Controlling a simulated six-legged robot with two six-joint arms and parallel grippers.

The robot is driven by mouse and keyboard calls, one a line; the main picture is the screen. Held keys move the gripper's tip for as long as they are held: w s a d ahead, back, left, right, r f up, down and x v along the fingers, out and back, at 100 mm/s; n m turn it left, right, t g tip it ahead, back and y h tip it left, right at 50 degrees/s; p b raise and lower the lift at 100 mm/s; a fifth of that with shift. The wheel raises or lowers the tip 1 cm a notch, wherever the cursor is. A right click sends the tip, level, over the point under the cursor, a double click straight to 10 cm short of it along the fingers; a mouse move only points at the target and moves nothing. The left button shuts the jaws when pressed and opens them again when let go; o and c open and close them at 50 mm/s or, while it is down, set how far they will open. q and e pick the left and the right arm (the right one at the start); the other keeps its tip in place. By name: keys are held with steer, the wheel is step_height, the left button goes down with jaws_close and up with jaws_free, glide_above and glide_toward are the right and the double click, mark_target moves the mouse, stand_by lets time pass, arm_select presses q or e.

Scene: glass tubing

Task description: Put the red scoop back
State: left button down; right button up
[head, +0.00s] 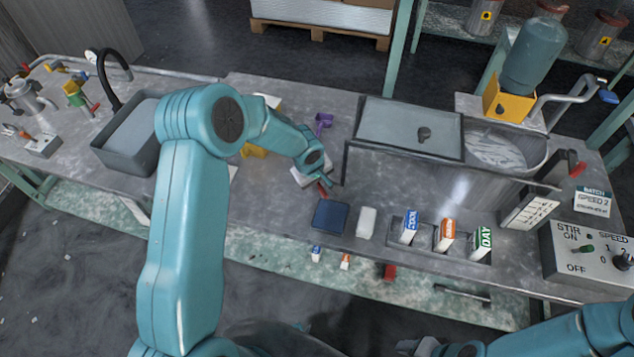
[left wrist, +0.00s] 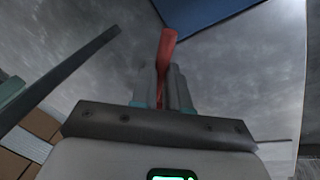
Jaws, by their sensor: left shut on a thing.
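My left gripper (head: 325,186) is low over the middle of the worktop. It is shut on the red scoop (head: 323,191), of which only a short red piece shows in the head view. In the left wrist view the red scoop's handle (left wrist: 166,50) sticks out past the closed fingers (left wrist: 165,90); its bowl cannot be made out. A purple scoop (head: 323,121) lies behind the gripper, and a yellow scoop (head: 253,150) lies to its left, partly behind my arm. My right gripper (head: 432,347) is at the bottom edge, partly cut off, its jaws unclear.
A dark blue square (head: 330,216) and a white block (head: 366,222) lie near the front edge, left of several labelled boxes (head: 447,235). A white item (head: 306,176) is beside the left gripper. A sink (head: 128,135) is at left.

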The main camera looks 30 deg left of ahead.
arm_select(q)
steer(key=shift+w+f, duration=0.1)
steer(key=shift+f, duration=0.25)
steer(key=shift+r, duration=0.1)
steer(key=shift+f, duration=0.2)
steer(key=c, duration=1.1)
jaws_free()
steer(key=shift+r, duration=0.1)
